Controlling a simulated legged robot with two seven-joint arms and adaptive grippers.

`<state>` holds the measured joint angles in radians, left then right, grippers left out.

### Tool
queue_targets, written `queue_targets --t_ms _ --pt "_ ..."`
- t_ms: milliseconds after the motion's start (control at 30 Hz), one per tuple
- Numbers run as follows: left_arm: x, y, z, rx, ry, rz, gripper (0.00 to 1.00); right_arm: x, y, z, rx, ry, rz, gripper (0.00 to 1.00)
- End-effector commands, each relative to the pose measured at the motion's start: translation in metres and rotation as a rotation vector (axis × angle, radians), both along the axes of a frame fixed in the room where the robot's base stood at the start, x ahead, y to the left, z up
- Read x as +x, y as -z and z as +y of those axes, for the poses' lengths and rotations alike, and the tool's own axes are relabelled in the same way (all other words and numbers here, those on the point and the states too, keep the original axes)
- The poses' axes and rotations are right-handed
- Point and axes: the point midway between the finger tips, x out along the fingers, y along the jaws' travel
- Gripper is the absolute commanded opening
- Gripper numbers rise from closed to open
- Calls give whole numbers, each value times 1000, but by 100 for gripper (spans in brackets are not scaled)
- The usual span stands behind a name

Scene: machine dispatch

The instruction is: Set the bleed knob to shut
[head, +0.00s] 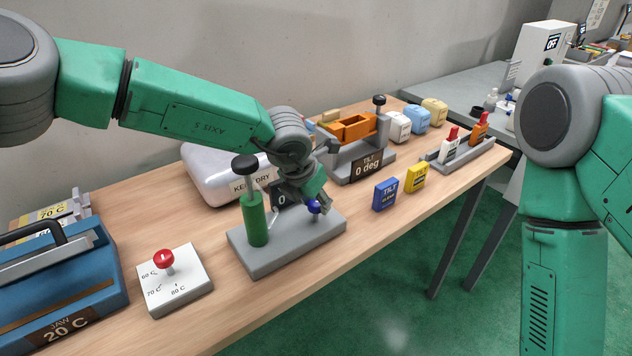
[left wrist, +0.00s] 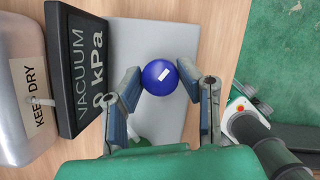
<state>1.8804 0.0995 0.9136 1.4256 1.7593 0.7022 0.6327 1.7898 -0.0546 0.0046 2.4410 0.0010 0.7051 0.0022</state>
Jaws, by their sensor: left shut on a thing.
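The bleed knob is a round blue knob (head: 314,207) on the right part of a grey base plate (head: 283,258). It also shows in the left wrist view (left wrist: 160,77), with a short white mark lying at a slant on its top. My left gripper (left wrist: 162,80) is shut on the knob, with one fingertip on each side. In the head view the left gripper (head: 312,198) comes down from above and partly hides the knob. A green hand pump (head: 255,220) with a black handle stands on the same plate. My right gripper is out of view.
A vacuum display (left wrist: 83,65) in kPa stands close beside the left fingers. A KEEP DRY case (head: 215,175) is behind. A white dial box with a red knob (head: 165,260) is front left.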

Motion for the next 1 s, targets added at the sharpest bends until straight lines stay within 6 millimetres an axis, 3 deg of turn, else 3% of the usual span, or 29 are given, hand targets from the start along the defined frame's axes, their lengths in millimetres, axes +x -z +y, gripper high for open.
queue_targets --t_ms 33,100,400,567,1000 --pt "-1 -4 0 -3 42 7 2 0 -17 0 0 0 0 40" --pt "-1 -4 0 -6 108 8 2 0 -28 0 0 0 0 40" --pt "0 1 0 -6 390 6 2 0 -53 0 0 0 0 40" --pt "1 3 0 -6 542 5 2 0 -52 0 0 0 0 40" --pt "2 5 0 -2 917 4 2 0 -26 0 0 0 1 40"
